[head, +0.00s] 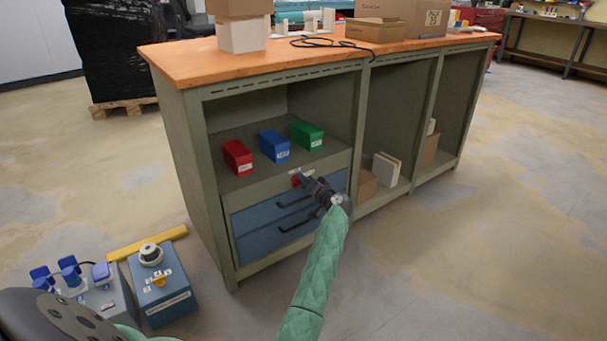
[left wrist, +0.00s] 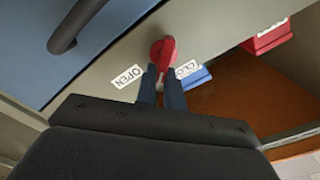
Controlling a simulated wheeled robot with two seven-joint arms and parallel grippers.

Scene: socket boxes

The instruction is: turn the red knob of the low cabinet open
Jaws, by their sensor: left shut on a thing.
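The red knob (left wrist: 163,52) is on the olive-grey front strip above the blue drawers, between an OPEN label (left wrist: 127,76) and a label reading CLO…, partly covered. Its handle lies between the two labels. In the head view the knob (head: 296,181) shows as a small red bit at my gripper's tips. My left gripper (head: 303,181) reaches the front of the low cabinet (head: 218,195) and is shut on the knob. In the left wrist view its two fingers (left wrist: 160,80) meet the knob's near end. My right gripper is not in view.
Red (head: 238,157), blue (head: 274,146) and green (head: 306,135) boxes stand on the shelf above. Two blue drawers (head: 270,232) with black handles are below the knob. A blue-grey control box (head: 160,290) and a yellow bar (head: 148,243) are at lower left. Floor at right is clear.

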